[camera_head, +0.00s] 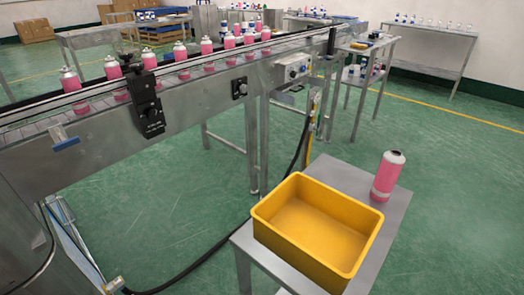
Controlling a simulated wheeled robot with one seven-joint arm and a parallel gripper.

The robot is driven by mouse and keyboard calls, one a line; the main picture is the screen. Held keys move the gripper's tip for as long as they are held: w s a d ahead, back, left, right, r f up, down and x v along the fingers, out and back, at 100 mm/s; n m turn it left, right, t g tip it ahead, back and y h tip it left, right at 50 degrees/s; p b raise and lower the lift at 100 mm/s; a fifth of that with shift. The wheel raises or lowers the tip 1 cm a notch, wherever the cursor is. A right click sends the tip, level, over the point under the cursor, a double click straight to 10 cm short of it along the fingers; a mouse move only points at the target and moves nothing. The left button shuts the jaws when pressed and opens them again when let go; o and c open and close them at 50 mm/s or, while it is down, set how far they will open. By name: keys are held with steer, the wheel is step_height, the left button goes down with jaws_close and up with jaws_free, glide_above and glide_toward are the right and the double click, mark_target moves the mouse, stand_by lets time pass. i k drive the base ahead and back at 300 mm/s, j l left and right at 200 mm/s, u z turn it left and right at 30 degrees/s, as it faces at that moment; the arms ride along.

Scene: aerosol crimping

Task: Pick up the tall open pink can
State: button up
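A tall pink can (387,177) with a bare metal-coloured shoulder and a dark open top stands upright on a small grey table (399,200). It is just right of and behind a yellow bin, apart from it. My gripper does not show in this view.
The empty yellow bin (262,212) takes up most of the grey table. A conveyor (205,90) carries several pink cans with white tops along the left. A metal side table (377,47) stands behind it. A black cable (195,264) runs over the green floor. The floor to the right is clear.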

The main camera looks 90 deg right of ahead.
mark_target(392, 162)
steer(key=k+j+z, duration=0.1)
steer(key=k+j, duration=0.35)
steer(key=j, duration=0.15)
steer(key=k+j+z, duration=0.15)
steer(key=k+j, duration=0.3)
steer(key=j, duration=0.15)
steer(key=z, duration=1.1)
steer(key=k, duration=0.1)
